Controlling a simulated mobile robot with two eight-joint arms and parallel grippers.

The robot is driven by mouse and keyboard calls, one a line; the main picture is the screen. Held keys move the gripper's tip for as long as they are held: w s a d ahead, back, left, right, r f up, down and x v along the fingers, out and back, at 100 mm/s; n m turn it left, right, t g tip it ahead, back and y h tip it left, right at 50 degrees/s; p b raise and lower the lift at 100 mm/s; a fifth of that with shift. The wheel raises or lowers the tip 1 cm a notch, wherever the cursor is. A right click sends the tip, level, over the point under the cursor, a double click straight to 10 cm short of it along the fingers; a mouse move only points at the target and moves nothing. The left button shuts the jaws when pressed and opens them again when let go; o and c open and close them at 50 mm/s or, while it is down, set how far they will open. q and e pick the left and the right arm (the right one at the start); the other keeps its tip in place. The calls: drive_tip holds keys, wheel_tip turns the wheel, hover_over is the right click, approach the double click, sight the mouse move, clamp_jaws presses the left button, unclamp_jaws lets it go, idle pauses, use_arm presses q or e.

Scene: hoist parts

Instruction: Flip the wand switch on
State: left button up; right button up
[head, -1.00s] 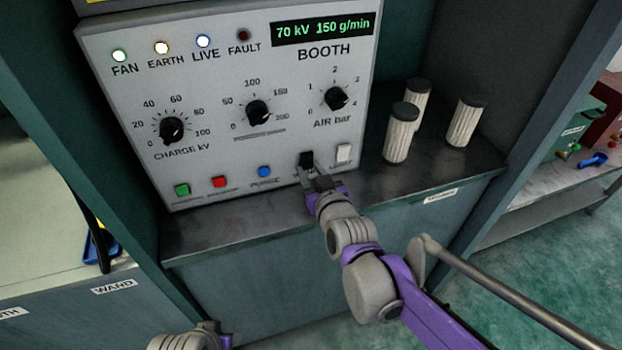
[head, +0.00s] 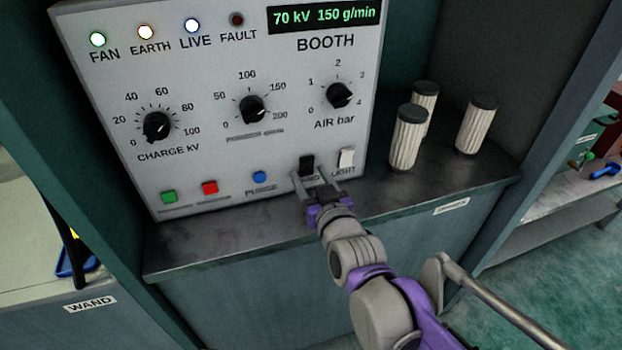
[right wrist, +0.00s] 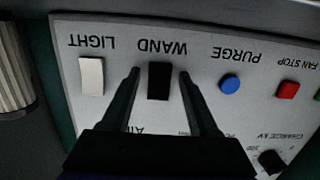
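The black WAND switch (head: 307,163) is on the lower right of the booth panel (head: 215,160), left of the white LIGHT switch (head: 346,158). In the right wrist view, upside down, the black switch (right wrist: 159,80) sits under the WAND label. My right gripper (head: 316,179) is open in front of the panel, with one finger toward each side of the switch. The right wrist view shows the gap between the fingers (right wrist: 159,73) lined up with the switch, without clear contact. Which way the switch is tipped I cannot tell. My left gripper is out of view.
Blue PURGE (head: 260,177), red (head: 210,188) and green (head: 168,197) buttons are left of the switch. Several white ribbed cylinders (head: 407,140) stand on the shelf to the right. FAN, EARTH and LIVE lamps are lit; FAULT (head: 237,20) is dark.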

idle(0.3)
use_arm(q)
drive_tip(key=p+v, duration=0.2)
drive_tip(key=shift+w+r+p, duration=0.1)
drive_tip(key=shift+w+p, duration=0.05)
drive_tip(key=shift+p, duration=0.25)
use_arm(e)
drive_tip(key=v, duration=1)
drive_tip(key=shift+s+d, duration=0.1)
drive_tip(key=shift+s, duration=0.3)
